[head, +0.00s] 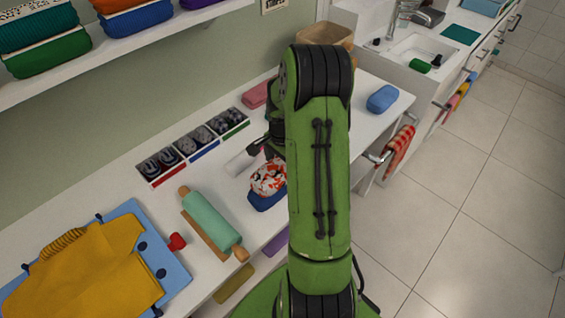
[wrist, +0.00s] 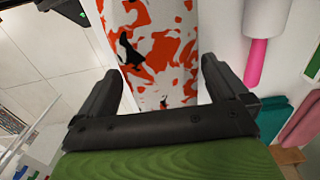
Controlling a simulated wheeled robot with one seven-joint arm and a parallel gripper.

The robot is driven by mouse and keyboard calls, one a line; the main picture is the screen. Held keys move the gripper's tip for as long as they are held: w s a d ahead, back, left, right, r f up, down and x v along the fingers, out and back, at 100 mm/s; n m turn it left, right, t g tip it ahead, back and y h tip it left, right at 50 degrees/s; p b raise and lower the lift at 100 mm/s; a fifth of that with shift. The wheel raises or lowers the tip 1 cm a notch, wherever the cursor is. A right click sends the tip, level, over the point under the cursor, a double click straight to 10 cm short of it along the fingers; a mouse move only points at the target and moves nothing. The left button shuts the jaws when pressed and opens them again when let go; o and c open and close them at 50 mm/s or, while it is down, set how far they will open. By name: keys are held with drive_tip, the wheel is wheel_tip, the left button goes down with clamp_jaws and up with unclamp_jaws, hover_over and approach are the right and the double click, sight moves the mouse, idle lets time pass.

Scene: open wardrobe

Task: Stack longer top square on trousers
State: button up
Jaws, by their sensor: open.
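A folded cloth square with an orange-red, white and black pattern (head: 268,176) sits on top of a folded dark blue cloth (head: 266,200) near the counter's front edge. Which of the folded pieces are the trousers I cannot tell for sure. My gripper (wrist: 158,75) is open, and the patterned cloth (wrist: 160,35) fills the space between and beyond its fingers in the wrist view. Whether the fingers touch it is unclear. In the head view my green arm hides most of my gripper and part of the patterned cloth.
A green rolling pin (head: 211,222) and a yellow garment on a blue board (head: 165,268) lie on the counter to the left. Patterned boxes (head: 196,140) line the wall side. A pink folded piece (head: 257,94) and a blue one (head: 382,98) lie farther back.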

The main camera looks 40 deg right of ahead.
wheel_tip(320, 180, up, 9)
drive_tip(key=p, duration=0.6)
drive_tip(key=shift+p, duration=0.3)
drive_tip(key=shift+f, duration=0.1)
drive_tip(key=s+a+r+n+t+h, duration=0.1)
drive_tip(key=s+a+r+n+t, duration=0.15)
drive_tip(key=a+r+n, duration=0.85)
drive_tip(key=s+a+r+n+t, duration=0.1)
drive_tip(key=s+a+r+n, duration=0.2)
drive_tip(key=s+a, duration=0.3)
drive_tip(key=s+a+r+n+t+y, duration=0.1)
drive_tip(key=s+a+r+n+t, duration=0.1)
drive_tip(key=s+a+r, duration=0.3)
drive_tip(key=shift+s+a+r+n, duration=0.4)
drive_tip(key=shift+s+a+n, duration=0.15)
drive_tip(key=shift+s+n, duration=0.45)
